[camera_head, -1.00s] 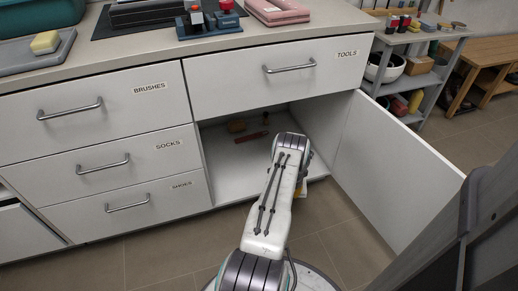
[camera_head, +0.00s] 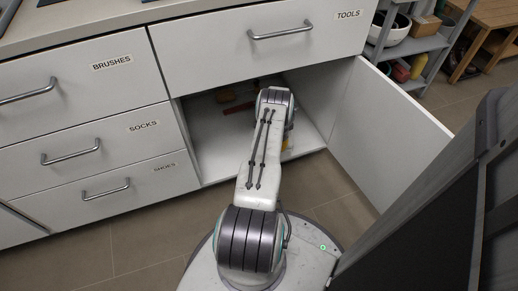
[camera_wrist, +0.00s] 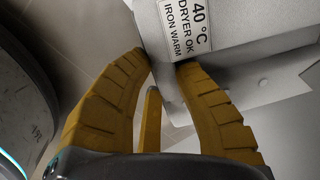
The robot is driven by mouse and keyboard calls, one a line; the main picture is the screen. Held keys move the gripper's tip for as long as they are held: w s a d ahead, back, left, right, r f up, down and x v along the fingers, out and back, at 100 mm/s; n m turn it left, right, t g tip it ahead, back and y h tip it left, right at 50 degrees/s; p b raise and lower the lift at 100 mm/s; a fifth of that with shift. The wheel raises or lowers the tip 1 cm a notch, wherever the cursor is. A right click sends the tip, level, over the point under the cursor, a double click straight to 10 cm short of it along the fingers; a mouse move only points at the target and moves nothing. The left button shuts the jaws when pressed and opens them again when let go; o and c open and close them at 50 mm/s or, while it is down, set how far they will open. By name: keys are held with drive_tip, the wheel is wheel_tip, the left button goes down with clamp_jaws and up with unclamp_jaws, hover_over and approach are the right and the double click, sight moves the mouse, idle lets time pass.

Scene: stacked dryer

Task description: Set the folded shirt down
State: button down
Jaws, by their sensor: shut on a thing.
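The folded shirt (camera_wrist: 265,78) is a pale grey-white folded piece in the wrist view, with a white care label (camera_wrist: 186,22) reading 40 °C, DRYER OK, IRON WARM. My gripper (camera_wrist: 163,62) has yellow ribbed fingers shut on the shirt's near edge. In the head view my arm reaches toward the open cabinet (camera_head: 212,160) under the TOOLS drawer. My arm hides most of the gripper and the shirt there; only a little yellow shows beside it. I cannot tell whether the shirt touches the cabinet floor.
A red object (camera_head: 238,107) lies at the back of the cabinet, partly behind my arm. The open cabinet door (camera_head: 385,130) stands to the right. Closed drawers marked BRUSHES (camera_head: 75,80), SOCKS (camera_head: 100,140) and SHOES (camera_head: 125,188) are on the left. A grey shelf (camera_head: 425,45) stands farther right.

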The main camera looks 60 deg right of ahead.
drive_tip(key=w+f+b, duration=0.1)
drive_tip(key=w, duration=0.1)
drive_tip(key=w+f+b, duration=0.1)
drive_tip(key=w, duration=0.1)
drive_tip(key=w+f+b, duration=0.1)
drive_tip(key=w+f, duration=0.1)
drive_tip(key=shift+b, duration=0.3)
drive_tip(key=shift+w+f+b, duration=0.25)
drive_tip(key=shift+w+b, duration=0.5)
drive_tip(key=shift+w, duration=0.15)
drive_tip(key=shift+f, duration=0.1)
wheel_tip(320, 180, down, 4)
drive_tip(key=b, duration=0.3)
drive_tip(key=shift+b, duration=0.35)
drive_tip(key=c, duration=1.1)
unclamp_jaws()
drive_tip(key=r+p, duration=0.3)
drive_tip(key=r, duration=0.1)
drive_tip(key=r+p, duration=0.4)
drive_tip(key=a+r+p, duration=0.1)
drive_tip(key=r+p, duration=0.2)
drive_tip(key=r, duration=0.1)
drive_tip(key=shift+s, duration=0.25)
drive_tip(key=shift+r, duration=0.1)
